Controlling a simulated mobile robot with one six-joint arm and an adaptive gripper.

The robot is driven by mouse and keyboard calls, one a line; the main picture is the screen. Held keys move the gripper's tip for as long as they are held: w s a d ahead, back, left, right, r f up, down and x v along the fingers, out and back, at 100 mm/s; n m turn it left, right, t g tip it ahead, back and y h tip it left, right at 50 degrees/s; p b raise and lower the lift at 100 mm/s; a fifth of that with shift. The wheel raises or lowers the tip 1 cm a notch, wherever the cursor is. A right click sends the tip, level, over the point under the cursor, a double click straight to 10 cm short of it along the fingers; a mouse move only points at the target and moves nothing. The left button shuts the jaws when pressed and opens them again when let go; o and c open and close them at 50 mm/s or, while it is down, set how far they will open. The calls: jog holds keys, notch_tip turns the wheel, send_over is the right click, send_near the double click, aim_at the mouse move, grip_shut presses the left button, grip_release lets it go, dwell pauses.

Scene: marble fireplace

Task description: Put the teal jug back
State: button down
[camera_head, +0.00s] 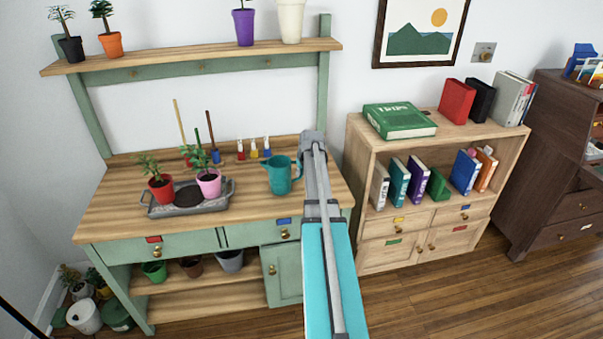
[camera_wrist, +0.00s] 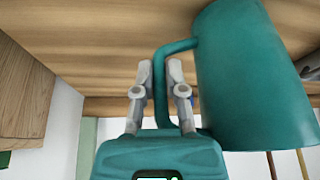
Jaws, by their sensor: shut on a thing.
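The teal jug (camera_head: 279,178) is upright at the right part of the wooden bench top (camera_head: 235,225). I cannot tell whether its base touches the wood. My gripper is at the jug's right side, mostly hidden behind my arm in the head view. In the wrist view, my gripper (camera_wrist: 160,78) is shut on the handle of the teal jug (camera_wrist: 250,80), with one finger on each side of the handle. The jug's body lies right of the fingers there.
Left of the jug, a grey tray (camera_head: 228,193) holds a red pot (camera_head: 161,189), a pink pot (camera_head: 208,187) and a brown disc. Small coloured bottles (camera_head: 254,150) stand behind. An upper shelf (camera_head: 190,57) carries pots. A bookcase (camera_head: 432,225) stands to the right.

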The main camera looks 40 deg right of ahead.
jog(key=shift+f, duration=0.15)
jog(key=c, duration=0.7)
grip_release()
jog(key=p+v, duration=1.1)
jog(key=v, duration=0.1)
dwell(0.8)
jog(key=w+a+n, duration=0.1)
jog(key=w+a, duration=0.1)
jog(key=a, duration=1.2)
jog(key=s+a+n+g, duration=0.1)
jog(key=s+a, duration=0.4)
jog(key=a, duration=1.2)
jog(key=s+a+f+n+g+y, duration=0.1)
jog(key=s+a, duration=0.4)
jog(key=a, duration=1.2)
jog(key=shift+a+n+g, duration=0.3)
jog(key=shift+n+g, duration=0.3)
jog(key=shift+g, duration=0.6)
